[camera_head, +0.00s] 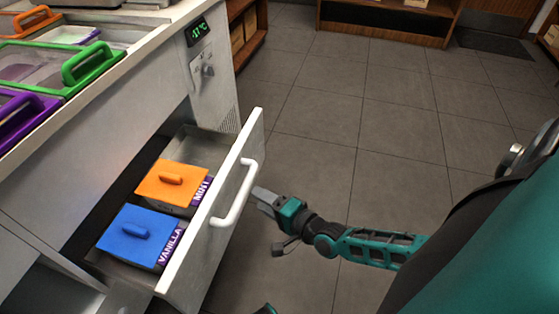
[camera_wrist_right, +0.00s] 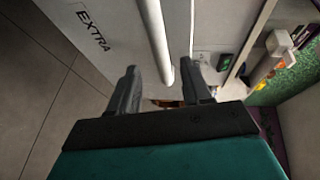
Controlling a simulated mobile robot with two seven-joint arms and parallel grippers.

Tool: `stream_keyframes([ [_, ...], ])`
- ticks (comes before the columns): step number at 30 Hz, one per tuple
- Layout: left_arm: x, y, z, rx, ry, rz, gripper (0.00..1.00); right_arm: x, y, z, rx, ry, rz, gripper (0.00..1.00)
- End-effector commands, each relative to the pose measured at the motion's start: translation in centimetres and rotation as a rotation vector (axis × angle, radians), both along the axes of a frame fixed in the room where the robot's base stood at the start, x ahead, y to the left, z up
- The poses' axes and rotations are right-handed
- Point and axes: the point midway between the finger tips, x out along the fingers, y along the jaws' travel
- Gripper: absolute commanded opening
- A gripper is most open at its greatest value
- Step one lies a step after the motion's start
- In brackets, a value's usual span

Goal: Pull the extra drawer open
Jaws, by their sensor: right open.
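The extra drawer (camera_head: 222,221) is pulled out of the white counter, its inside showing in the head view. Its front carries the word EXTRA in the right wrist view (camera_wrist_right: 105,52). Its white bar handle (camera_head: 243,195) also shows in the right wrist view (camera_wrist_right: 156,40). Inside are an orange-lidded tub (camera_head: 158,191) and a blue-lidded tub (camera_head: 123,243) labelled VANILLA. My right gripper (camera_head: 262,196) is open just off the handle. In the wrist view its fingers (camera_wrist_right: 162,68) lie on either side of the handle's line; contact cannot be told.
The counter top (camera_head: 150,35) holds containers with green (camera_head: 92,64), orange and purple handles. A temperature display (camera_head: 198,31) is on the counter's end. Open tiled floor (camera_head: 330,120) lies right of the drawer; wooden shelving (camera_head: 385,25) stands at the back.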

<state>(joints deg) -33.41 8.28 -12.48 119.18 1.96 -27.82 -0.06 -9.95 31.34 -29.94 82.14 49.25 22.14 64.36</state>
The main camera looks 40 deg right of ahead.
Motion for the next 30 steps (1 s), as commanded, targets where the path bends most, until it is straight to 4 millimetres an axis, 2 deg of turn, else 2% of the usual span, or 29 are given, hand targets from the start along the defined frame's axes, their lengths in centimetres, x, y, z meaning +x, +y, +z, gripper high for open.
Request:
stream_keyframes([
  [1, -0.1, 0.1, 0.2, 0.004, 0.004, 0.002, 0.34, -1.2, -0.3, 0.4, -0.001, 0.003, 0.001, 0.48],
  [3, -0.3, 0.3, 0.2, 0.007, 0.010, 0.001, 0.34, -2.5, -0.7, 0.7, -0.001, 0.002, 0.001, 0.48],
  [9, -0.6, 0.4, 0.4, 0.012, 0.014, -0.002, 0.34, -4.8, -1.3, 1.0, 0.000, 0.000, 0.000, 0.48],
  [14, -0.6, 0.4, 0.5, 0.013, 0.015, -0.002, 0.34, -5.4, -1.5, 1.1, 0.000, -0.001, 0.000, 0.48],
  [30, -0.6, 0.4, 0.6, 0.011, 0.014, -0.001, 0.34, -5.4, -1.1, 1.1, -0.009, -0.001, 0.008, 0.48],
])
